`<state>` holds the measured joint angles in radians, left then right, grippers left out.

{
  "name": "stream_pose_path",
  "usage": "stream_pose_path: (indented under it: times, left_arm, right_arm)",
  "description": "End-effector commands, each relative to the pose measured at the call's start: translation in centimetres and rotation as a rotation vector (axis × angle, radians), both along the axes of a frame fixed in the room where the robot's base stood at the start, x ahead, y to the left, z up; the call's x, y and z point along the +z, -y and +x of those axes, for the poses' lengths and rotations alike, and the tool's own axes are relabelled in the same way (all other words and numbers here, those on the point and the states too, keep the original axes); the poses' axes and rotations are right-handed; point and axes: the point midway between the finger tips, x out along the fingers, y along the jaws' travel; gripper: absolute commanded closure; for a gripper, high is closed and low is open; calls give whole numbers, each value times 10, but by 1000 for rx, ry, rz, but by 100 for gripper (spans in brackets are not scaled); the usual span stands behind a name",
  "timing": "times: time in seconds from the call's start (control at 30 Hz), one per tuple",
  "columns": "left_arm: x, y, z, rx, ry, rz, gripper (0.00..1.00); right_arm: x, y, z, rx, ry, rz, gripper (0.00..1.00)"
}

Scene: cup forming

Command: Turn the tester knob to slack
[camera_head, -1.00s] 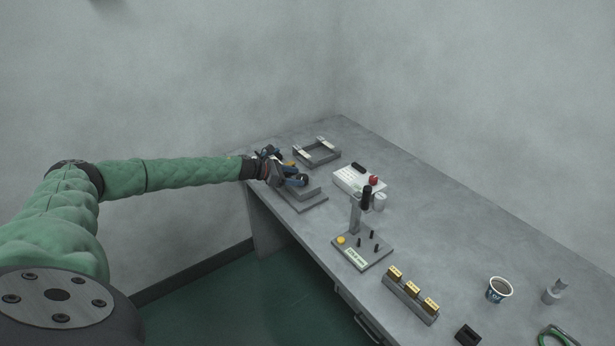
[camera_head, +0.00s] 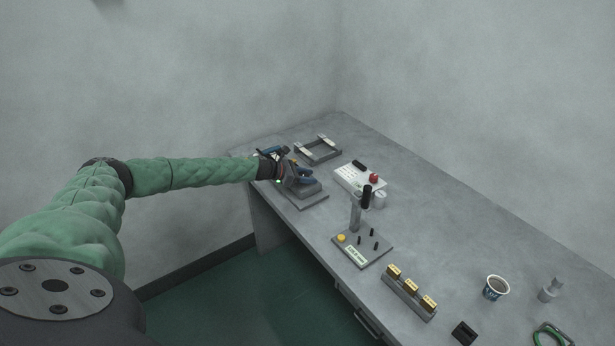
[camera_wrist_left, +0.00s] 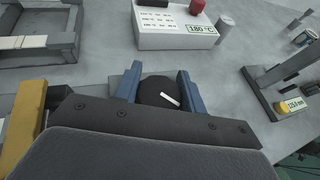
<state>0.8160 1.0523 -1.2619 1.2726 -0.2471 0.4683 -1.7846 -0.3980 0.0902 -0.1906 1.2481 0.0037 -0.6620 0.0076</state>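The tester knob (camera_wrist_left: 155,92) is a dark round dial with a white pointer mark. In the left wrist view the mark slants from upper left to lower right. My left gripper (camera_wrist_left: 160,80) has its two blue fingers on either side of the knob; whether they press on it I cannot tell. In the head view my left gripper (camera_head: 303,179) is over the grey tester (camera_head: 312,199) at the far left part of the bench and hides the knob. My right gripper is not in view.
A grey frame (camera_head: 320,155) stands behind the tester. A white box (camera_head: 350,178) with a red button and a 180 °C label is to its right. A post stand (camera_head: 362,250), a rack of gold blocks (camera_head: 410,300) and a paper cup (camera_head: 496,288) stand further right.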

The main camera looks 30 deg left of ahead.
Motion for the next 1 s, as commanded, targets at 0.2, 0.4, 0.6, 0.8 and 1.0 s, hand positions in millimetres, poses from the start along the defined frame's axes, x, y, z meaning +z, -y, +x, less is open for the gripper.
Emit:
stream_pose_path:
  times: [0.2,0.4,0.6,0.8,1.0]
  left_arm:
    - [0,0,0,2,0,0,82]
    - [-1,0,0,42,-1,-1,82]
    - [0,-1,0,154,-2,-2,82]
    - [3,-3,2,326,0,-2,82]
    - [7,-6,3,517,-1,-1,82]
  right_arm:
    - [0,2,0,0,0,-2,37]
    - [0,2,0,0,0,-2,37]
    - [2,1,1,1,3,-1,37]
    - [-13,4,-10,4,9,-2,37]
    - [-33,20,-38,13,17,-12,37]
